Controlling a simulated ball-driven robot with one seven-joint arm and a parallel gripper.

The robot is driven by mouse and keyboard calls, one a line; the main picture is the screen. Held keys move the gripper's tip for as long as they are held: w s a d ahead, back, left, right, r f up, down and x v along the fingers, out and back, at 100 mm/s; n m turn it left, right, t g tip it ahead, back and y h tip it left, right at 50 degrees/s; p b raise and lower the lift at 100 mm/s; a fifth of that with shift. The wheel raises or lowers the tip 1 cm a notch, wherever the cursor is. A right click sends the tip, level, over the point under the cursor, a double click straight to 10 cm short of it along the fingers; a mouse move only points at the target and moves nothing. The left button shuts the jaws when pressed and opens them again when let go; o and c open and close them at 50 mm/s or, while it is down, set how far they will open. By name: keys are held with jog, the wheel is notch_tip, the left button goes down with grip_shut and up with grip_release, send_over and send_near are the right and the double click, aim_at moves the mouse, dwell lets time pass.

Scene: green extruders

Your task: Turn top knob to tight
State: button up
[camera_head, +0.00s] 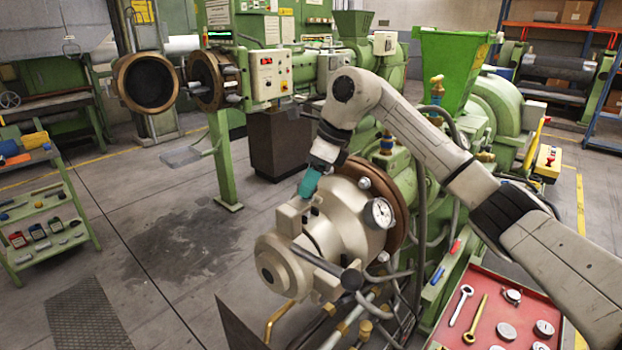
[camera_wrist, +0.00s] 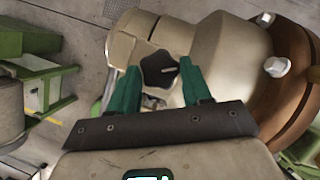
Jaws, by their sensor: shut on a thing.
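The top knob (camera_wrist: 158,70) is a dark, lobed knob on the cream-coloured extruder head (camera_head: 335,225), which also shows in the wrist view (camera_wrist: 225,60). In the wrist view, my gripper (camera_wrist: 160,82) has its two teal fingers on either side of the knob, shut on it. A small light mark shows on the knob's face. In the head view, my gripper (camera_head: 308,185) reaches down to the top of the extruder head, and the knob is mostly hidden behind the fingers.
A red tray (camera_head: 480,330) with tools stands at lower right. A green shelf cart (camera_head: 45,215) is at left. Open floor (camera_head: 190,240) lies left of the extruder.

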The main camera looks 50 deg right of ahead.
jog(key=shift+c, duration=0.8)
